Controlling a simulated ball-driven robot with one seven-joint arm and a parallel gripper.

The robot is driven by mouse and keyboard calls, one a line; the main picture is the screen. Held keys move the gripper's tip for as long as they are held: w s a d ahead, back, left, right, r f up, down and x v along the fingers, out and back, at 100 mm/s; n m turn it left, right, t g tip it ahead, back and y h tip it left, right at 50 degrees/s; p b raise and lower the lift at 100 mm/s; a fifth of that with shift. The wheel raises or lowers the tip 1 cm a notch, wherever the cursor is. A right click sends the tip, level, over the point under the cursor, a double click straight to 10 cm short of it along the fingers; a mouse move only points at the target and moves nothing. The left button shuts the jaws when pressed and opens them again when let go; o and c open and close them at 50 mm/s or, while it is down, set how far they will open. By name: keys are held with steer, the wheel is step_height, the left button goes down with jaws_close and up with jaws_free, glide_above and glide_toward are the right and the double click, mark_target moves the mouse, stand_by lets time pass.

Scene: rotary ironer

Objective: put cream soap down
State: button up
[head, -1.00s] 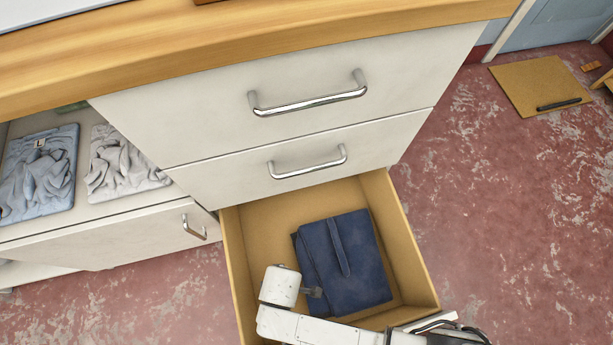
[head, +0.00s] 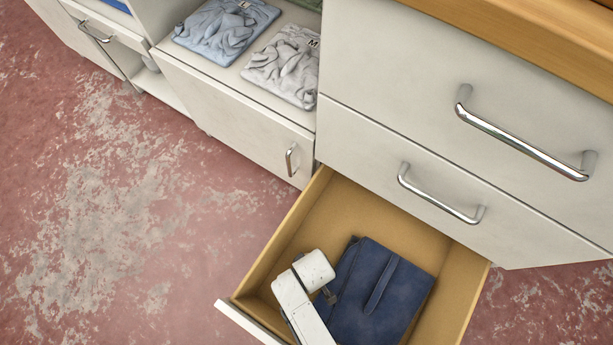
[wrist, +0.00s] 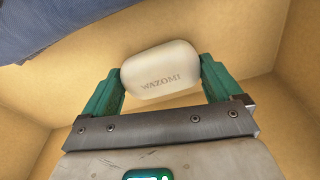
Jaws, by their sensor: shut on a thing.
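The cream soap (wrist: 161,82), an oval bar stamped "WAZOMI", sits between the green fingers of my gripper (wrist: 160,68) in the wrist view. The gripper is shut on it, with a finger at each end of the bar. The tan inside of the open drawer (head: 325,205) lies around and below. In the head view my white arm reaches into this drawer, at the left edge of the folded dark blue cloth (head: 400,300). The soap is hidden there. I cannot tell whether the soap touches the drawer floor.
The blue cloth (wrist: 60,22) also shows at the wrist view's upper left. A closed drawer with a metal handle (head: 440,195) is above the open one. Folded shirts (head: 225,30) lie on a shelf to the left. Bare drawer floor shows left of the cloth.

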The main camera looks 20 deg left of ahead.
steer(key=shift+f, duration=0.8)
steer(key=shift+f, duration=0.1)
steer(key=o, duration=0.8)
steer(key=shift+o, duration=0.2)
step_height(320, 180, up, 12)
steer(key=d+p, duration=0.1)
steer(key=p, duration=0.5)
steer(key=shift+s+d, duration=0.2)
steer(key=shift+s, duration=0.05)
